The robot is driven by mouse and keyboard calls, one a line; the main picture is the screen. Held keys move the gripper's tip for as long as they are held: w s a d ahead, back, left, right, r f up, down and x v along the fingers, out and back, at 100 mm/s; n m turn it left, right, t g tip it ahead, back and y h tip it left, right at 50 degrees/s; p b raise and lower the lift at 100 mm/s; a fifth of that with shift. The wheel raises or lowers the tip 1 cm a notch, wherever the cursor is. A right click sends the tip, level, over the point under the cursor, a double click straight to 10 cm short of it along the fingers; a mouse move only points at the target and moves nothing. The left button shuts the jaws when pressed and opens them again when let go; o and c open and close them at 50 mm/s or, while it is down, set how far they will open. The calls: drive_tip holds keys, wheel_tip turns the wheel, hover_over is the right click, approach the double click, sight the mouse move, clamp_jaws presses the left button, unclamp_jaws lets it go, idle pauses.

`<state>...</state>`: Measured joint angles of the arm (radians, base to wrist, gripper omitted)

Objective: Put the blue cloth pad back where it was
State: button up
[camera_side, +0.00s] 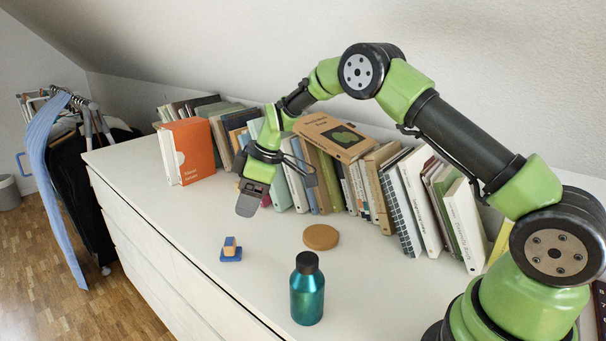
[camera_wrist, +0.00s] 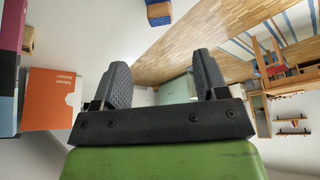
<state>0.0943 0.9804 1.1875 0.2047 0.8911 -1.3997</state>
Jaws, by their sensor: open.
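The blue cloth pad (camera_side: 224,257) lies flat on the white dresser top near its front edge. A small tan block with some blue on it (camera_side: 230,246) sits on the pad. In the wrist view the blue pad (camera_wrist: 160,20) shows small at the top edge, with a tan piece against it. My gripper (camera_side: 277,186) is open and empty, above the dresser in front of the book row, up and to the right of the pad. Its two dark fingers stand apart in the wrist view (camera_wrist: 162,75).
A round cork disc (camera_side: 321,237) and a teal bottle (camera_side: 307,291) with a dark cap stand to the right of the pad. A row of books (camera_side: 330,180) lines the wall, with an orange book (camera_side: 193,150) at its left end. The dresser top left of the pad is clear.

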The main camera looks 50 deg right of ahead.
drive_tip(key=s+a+r+m+t, duration=0.1)
drive_tip(key=s+r+m, duration=0.2)
drive_tip(key=s+r, duration=0.4)
drive_tip(key=s+a+r+m+t, duration=0.1)
drive_tip(key=s+r+m, duration=0.25)
drive_tip(key=r, duration=0.65)
drive_tip(key=s+r+m+t+h, duration=0.1)
drive_tip(key=s+m, duration=0.5)
drive_tip(key=s, duration=1.4)
drive_tip(key=shift+s+r+t, duration=0.2)
drive_tip(key=shift+r+t, duration=0.05)
drive_tip(key=shift+t, duration=0.25)
